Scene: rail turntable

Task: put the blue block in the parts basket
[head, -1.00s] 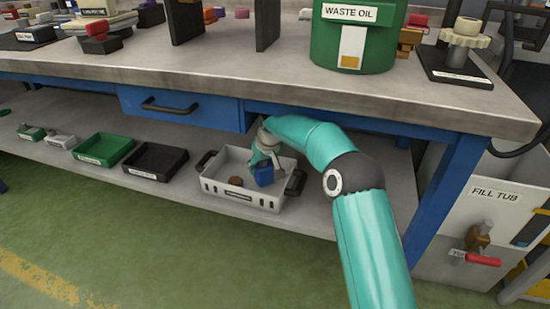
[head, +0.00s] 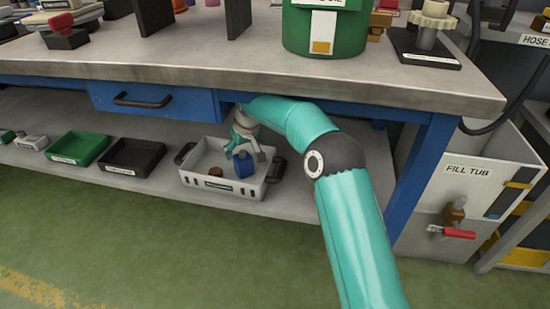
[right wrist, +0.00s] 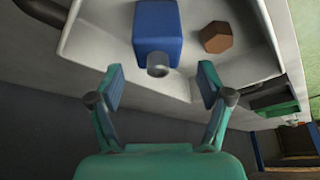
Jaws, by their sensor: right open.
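The blue block (head: 244,166) is inside the white basket (head: 205,180) on the lower shelf; it also shows in the right wrist view (right wrist: 157,27), with a short grey cylinder on its near end. The basket's label is too small to read. My right gripper (head: 246,154) is over the basket at the block. In the right wrist view my right gripper (right wrist: 162,76) is open, its fingers spread wide with nothing between the tips, and the block lies just beyond them. My left gripper is not in view.
A brown hexagonal piece (right wrist: 216,37) lies in the basket beside the block. The basket has dark handles at its ends. A black tray (head: 130,156) and a green tray (head: 78,148) stand to its left. The bench top (head: 200,55) and drawer (head: 150,101) overhang the shelf.

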